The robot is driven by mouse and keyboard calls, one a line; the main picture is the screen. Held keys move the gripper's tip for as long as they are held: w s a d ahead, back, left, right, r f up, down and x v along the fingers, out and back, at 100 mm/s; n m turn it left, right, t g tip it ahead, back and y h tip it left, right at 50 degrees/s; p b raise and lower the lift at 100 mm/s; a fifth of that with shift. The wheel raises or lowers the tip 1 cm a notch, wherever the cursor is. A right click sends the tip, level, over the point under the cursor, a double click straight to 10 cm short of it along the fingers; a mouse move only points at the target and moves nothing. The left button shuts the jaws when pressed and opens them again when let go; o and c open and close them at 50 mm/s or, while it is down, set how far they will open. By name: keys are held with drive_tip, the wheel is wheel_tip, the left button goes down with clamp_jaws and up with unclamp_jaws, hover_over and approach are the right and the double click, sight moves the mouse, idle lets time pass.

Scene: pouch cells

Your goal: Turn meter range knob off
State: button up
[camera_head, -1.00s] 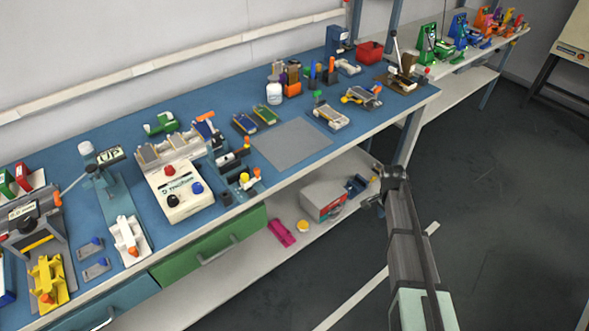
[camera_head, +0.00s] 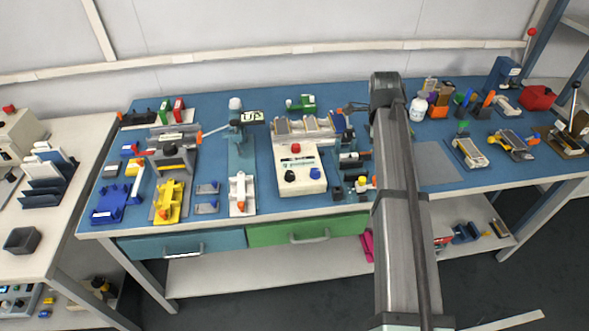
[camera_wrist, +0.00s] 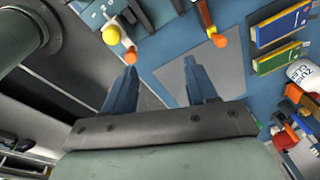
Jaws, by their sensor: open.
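A cream instrument box (camera_head: 301,188) stands mid-bench in the head view, with a black knob (camera_head: 290,175), a blue knob (camera_head: 315,173) and a red knob (camera_head: 296,148) on top. A smaller device with dark knobs (camera_head: 16,303) sits low at the left edge, partly cut off. I cannot tell which one is the meter, nor read any knob's setting.
A grey mat (camera_head: 436,163) lies right of my arm. The wrist view shows orange-tipped parts and a yellow ball (camera_wrist: 111,35) ahead of the fingers. A press with a white knob (camera_head: 236,104) and a yellow fixture (camera_head: 168,203) stand left of the box. My arm hides part of the bench.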

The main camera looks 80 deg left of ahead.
drive_tip(key=g, duration=0.1)
approach(289, 173)
drive_tip(key=shift+h, duration=0.3)
drive_tip(key=f, duration=0.8)
drive_tip(key=shift+w+a+f, duration=0.1)
drive_tip(key=shift+a+f, duration=0.15)
drive_tip(key=c, duration=1.1)
